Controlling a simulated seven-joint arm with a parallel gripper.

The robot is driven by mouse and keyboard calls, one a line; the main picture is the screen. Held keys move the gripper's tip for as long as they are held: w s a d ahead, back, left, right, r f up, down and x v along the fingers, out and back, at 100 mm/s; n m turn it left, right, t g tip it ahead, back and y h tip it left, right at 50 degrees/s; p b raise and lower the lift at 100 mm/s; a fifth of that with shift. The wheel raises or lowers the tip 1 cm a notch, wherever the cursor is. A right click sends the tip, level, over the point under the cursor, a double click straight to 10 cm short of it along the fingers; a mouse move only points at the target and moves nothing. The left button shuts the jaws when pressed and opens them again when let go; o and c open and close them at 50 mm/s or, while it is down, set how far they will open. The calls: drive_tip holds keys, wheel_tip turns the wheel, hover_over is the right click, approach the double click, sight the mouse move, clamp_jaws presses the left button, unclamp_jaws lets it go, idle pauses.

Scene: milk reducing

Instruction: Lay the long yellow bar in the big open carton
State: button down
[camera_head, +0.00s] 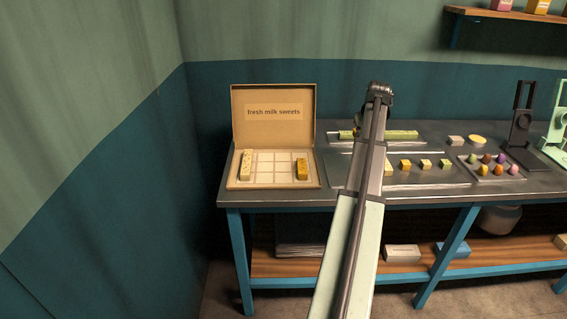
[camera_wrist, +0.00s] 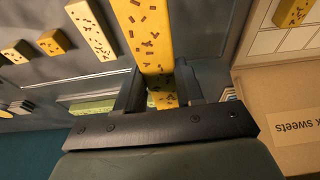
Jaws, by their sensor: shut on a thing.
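The long yellow bar with brown flecks (camera_wrist: 147,40) is between the fingers of my gripper (camera_wrist: 159,88), which is shut on it. In the wrist view the bar runs up out of the top edge, so its far end is cut off. The big open carton (camera_head: 235,184), lid up and marked "fresh milk sweets", stands at the bench's left end. It holds a pale bar (camera_head: 246,164) on the left and a yellow bar (camera_head: 301,169) on the right, with a grid of compartments between. Part of the carton (camera_wrist: 262,84) shows at the right of the wrist view. My arm hides the gripper in the head view.
A long green bar (camera_head: 402,134) lies at the back of the bench. Small cubes (camera_head: 425,164) stand in a row right of my arm. A thinner flecked bar (camera_wrist: 91,30) lies near the held one. A tray of coloured sweets (camera_head: 496,173) and a dark stand (camera_head: 523,125) are farther right.

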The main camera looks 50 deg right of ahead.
drive_tip(key=w+a+n, duration=0.3)
drive_tip(key=w+a, duration=0.7)
drive_tip(key=w, duration=0.5)
drive_tip(key=m, duration=0.3)
hover_over(265, 166)
drive_tip(key=shift+s+a+f, duration=0.1)
drive_tip(key=shift+s+f, duration=0.05)
drive_tip(key=shift+f, duration=1.45)
drive_tip(key=shift+s+a+f, duration=0.1)
drive_tip(key=shift+a+f, duration=0.05)
drive_tip(key=shift+f, duration=1.5)
drive_tip(key=shift+s+a+f, duration=0.1)
drive_tip(key=shift+s+f, duration=0.05)
drive_tip(key=shift+f, duration=1.45)
drive_tip(key=shift+f, duration=0.15)
drive_tip(key=c, duration=0.7)
unclamp_jaws()
drive_tip(key=v, duration=1.2)
drive_tip(key=shift+a, duration=0.1)
